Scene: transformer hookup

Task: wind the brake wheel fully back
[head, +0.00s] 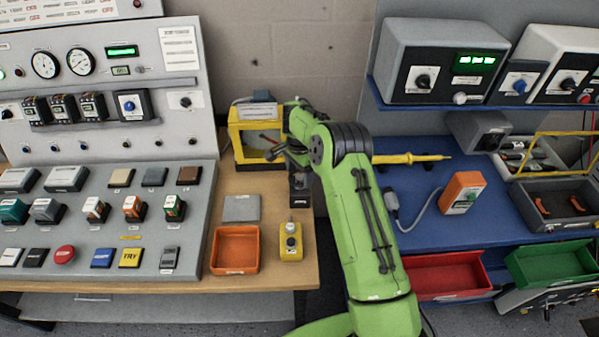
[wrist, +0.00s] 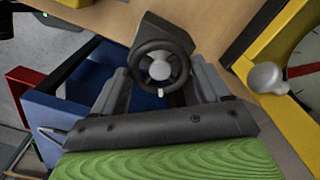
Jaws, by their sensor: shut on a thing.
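The brake wheel (wrist: 147,84) is a small black handwheel with a grey hub, in front of a dark housing (wrist: 178,32). A small white mark shows at the bottom of its rim in the wrist view. My gripper (wrist: 162,72) has one finger on each side of the wheel and is shut on it. The exact contact at the fingertips is hard to see. In the head view my gripper (head: 277,152) is beside the yellow-framed box, above the wooden bench. The wheel cannot be made out there behind my arm.
The yellow-framed box (head: 237,139) stands close to my gripper; its round silver knob (wrist: 268,78) shows at right in the wrist view. An orange tray (head: 217,250) and a yellow button box (head: 291,252) sit on the bench. A yellow probe (head: 410,158) sticks out right of my arm.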

